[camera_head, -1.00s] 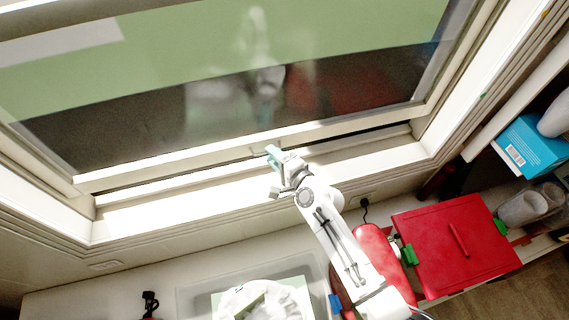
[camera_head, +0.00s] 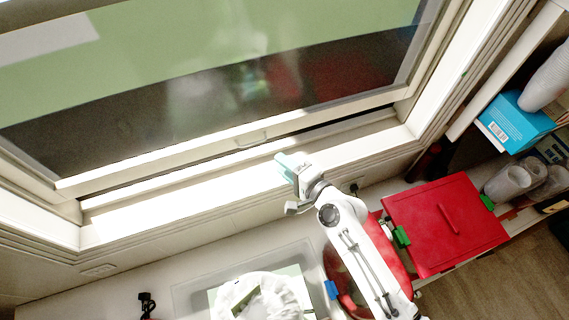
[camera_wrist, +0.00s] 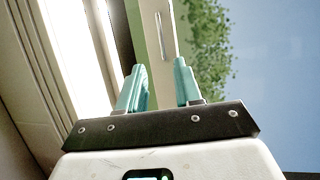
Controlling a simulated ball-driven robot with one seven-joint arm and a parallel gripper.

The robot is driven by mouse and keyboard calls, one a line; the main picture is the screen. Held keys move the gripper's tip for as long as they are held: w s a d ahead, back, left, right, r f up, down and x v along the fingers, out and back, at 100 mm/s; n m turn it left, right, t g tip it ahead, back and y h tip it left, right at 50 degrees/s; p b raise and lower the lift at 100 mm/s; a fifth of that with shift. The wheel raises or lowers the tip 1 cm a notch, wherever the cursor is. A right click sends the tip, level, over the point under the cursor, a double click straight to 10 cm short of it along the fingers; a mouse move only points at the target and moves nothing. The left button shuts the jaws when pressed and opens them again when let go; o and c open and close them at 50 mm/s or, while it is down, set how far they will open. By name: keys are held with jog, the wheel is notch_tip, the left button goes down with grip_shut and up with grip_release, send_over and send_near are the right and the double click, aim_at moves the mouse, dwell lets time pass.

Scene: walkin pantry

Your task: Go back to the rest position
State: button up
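My gripper (camera_head: 287,166) is raised in front of the window's lower sill (camera_head: 190,200) in the head view, with its teal fingers pointing up and left. In the wrist view, my gripper (camera_wrist: 159,84) has its two teal fingers apart, with nothing between them. The window sash (camera_head: 225,146) is above the gripper, and a dark gap shows along its bottom edge. A handle (camera_head: 252,139) sits on the sash, apart from the fingers.
A red lidded box (camera_head: 445,225) is at right. A blue box (camera_head: 515,122) and several stacked cups (camera_head: 508,182) stand on shelves at far right.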

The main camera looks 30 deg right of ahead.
jog(key=s+a+f+n+g, duration=0.1)
jog(key=s+f+n+g, duration=0.2)
jog(key=s+n+g, duration=0.7)
jog(key=s+d+r+n+g+h, duration=0.1)
jog(key=s+d+n+g, duration=0.1)
jog(key=s, duration=0.6)
jog(key=s+d+r+n+g+h, duration=0.1)
jog(key=s+d+n, duration=0.3)
jog(key=s, duration=0.4)
jog(key=shift+s+d+r+g+h, duration=0.15)
jog(key=shift+s+r+g+h, duration=0.15)
jog(key=shift+g+h, duration=0.35)
dwell(0.4)
